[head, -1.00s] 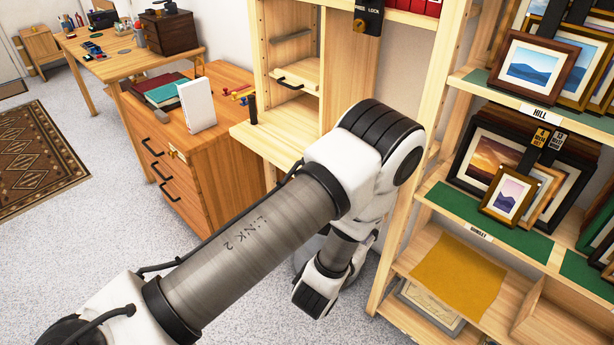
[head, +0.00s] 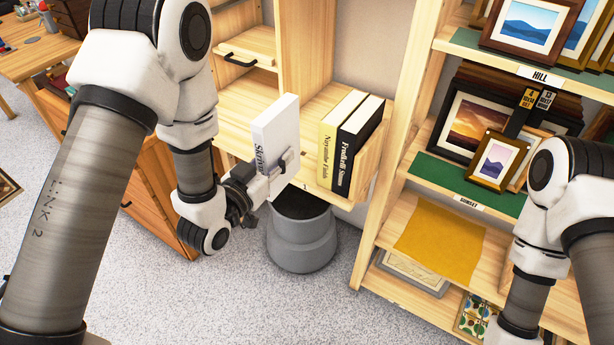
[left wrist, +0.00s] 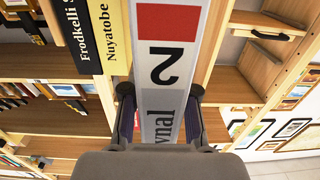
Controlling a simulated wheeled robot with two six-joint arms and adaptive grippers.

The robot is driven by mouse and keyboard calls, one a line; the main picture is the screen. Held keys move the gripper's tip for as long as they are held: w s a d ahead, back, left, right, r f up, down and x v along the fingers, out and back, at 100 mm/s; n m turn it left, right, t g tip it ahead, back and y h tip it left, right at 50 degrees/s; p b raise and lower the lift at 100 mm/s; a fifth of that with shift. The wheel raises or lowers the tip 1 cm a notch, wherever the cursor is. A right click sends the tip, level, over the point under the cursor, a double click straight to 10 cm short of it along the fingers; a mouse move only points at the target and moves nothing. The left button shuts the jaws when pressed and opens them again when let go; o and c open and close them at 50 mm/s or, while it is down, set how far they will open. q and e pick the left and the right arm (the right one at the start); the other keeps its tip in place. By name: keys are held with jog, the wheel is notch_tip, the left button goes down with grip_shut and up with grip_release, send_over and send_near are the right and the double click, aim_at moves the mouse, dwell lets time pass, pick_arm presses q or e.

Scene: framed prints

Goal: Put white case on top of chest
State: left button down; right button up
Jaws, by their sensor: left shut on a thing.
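My left gripper (head: 268,188) is shut on the lower part of an upright white case (head: 274,137) with dark lettering on its side. It holds it in front of the wooden shelf unit. In the left wrist view the case (left wrist: 165,70) sits between the two fingers (left wrist: 160,115) and shows a red block, a large "2" and part of a word. The orange-brown wooden chest (head: 150,222) stands at the left, its top mostly hidden behind my left arm. My right arm comes in at the right edge, its gripper out of frame.
A yellow book (head: 334,140) and a black book (head: 358,145) stand on a shelf board right of the case. A grey bin (head: 303,240) stands on the floor below. A rack of framed prints (head: 480,120) fills the right side. The floor in front is clear.

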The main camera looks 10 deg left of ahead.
aim_at(287, 143)
pick_arm(q)
jog(key=shift+w+f, duration=0.1)
jog(key=w, duration=0.2)
jog(key=w+d+p, duration=0.1)
jog(key=shift+w+r+h, duration=0.25)
jog(key=shift+r+h, duration=0.05)
jog(key=shift+r, duration=0.05)
jog(key=w+f, duration=0.1)
jog(key=w, duration=0.3)
jog(key=w+f+p, duration=0.1)
jog(key=w+f, duration=0.1)
jog(key=w, duration=0.1)
jog(key=w+f, duration=0.1)
jog(key=w, duration=0.3)
jog(key=shift+w+f+p, duration=0.3)
jog(key=shift+f, duration=0.05)
jog(key=shift+w+f, duration=0.1)
jog(key=shift+f, duration=0.2)
jog(key=c, duration=0.9)
grip_release()
jog(key=shift+f, duration=0.1)
pick_arm(e)
jog(key=shift+s+d+r, duration=0.1)
jog(key=shift+r, duration=0.65)
